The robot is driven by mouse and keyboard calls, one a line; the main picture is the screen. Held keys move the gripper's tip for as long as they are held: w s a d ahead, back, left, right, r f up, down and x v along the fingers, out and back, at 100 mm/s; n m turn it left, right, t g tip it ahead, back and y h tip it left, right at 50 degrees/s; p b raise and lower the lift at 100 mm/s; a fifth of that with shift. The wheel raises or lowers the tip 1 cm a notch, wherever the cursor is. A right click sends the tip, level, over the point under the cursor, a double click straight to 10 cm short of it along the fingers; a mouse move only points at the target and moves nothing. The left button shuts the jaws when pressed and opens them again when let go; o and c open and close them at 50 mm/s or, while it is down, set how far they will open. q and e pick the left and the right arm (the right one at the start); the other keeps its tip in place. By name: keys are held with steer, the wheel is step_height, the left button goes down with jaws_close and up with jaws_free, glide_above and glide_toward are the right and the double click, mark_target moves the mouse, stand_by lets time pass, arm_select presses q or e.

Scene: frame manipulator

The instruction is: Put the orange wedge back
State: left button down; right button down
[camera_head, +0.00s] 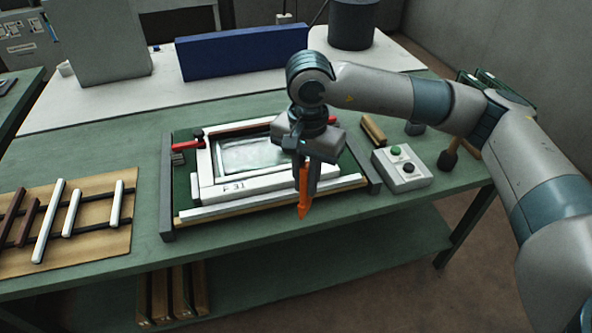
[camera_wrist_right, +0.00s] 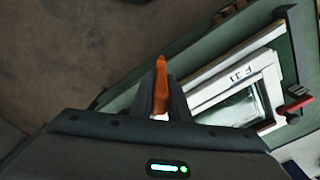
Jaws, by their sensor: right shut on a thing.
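My right gripper (camera_head: 306,182) is shut on an orange wedge (camera_head: 304,196), which points tip down above the front right part of the frame fixture. In the right wrist view the orange wedge (camera_wrist_right: 160,85) stands between the two dark fingers (camera_wrist_right: 161,102). A white frame (camera_head: 262,186) marked "F 31" with a glass pane lies in the fixture on the green bench (camera_head: 100,155). The gripper hides part of the frame's right side. My left gripper is not in view.
A control box (camera_head: 402,168) with a green and a black button stands right of the fixture. A wooden board (camera_head: 90,245) with several strips lies at the left. Red clamps (camera_head: 187,146) sit at the fixture's back. A blue block (camera_head: 240,52) stands behind.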

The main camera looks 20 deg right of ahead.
steer(key=s+d+f+n+b, duration=0.1)
steer(key=s+d+f+n, duration=0.3)
steer(key=s+n, duration=0.3)
steer(key=shift+f+n+b, duration=0.4)
steer(key=shift+f+n, duration=0.15)
steer(key=shift+n, duration=0.45)
steer(key=shift+d, duration=0.1)
